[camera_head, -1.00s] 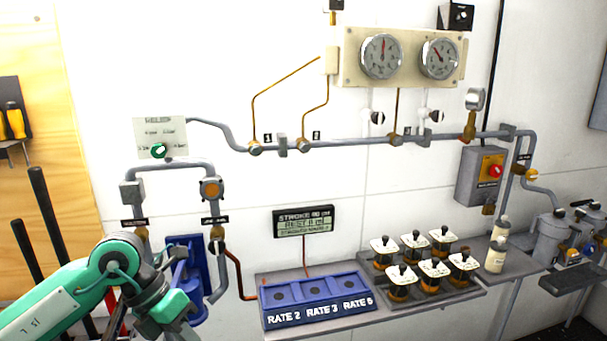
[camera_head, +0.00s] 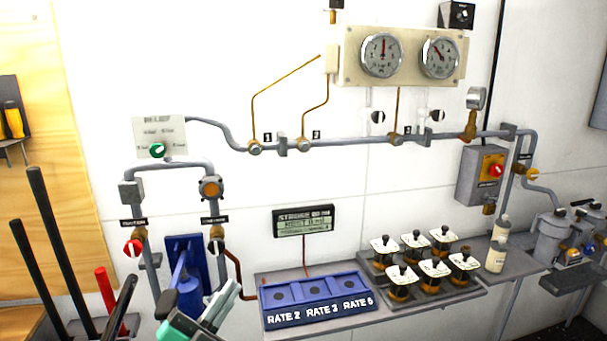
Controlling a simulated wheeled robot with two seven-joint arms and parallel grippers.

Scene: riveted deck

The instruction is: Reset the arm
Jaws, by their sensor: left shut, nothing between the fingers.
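My left gripper (camera_head: 226,296) shows at the bottom edge, left of centre, with its grey fingers pointing up and to the right. It is shut and holds nothing. A bit of my teal arm shows beside it, and the rest is below the picture. The fingers are in front of the pipework, near the left end of the blue three-slot rack (camera_head: 315,300). I cannot tell whether they touch anything. My right gripper is not in view.
A blue bracket (camera_head: 187,262) is on the wall behind my gripper. A red valve handle (camera_head: 133,248), a red lever (camera_head: 104,288) and long black bars (camera_head: 60,250) stand to the left.

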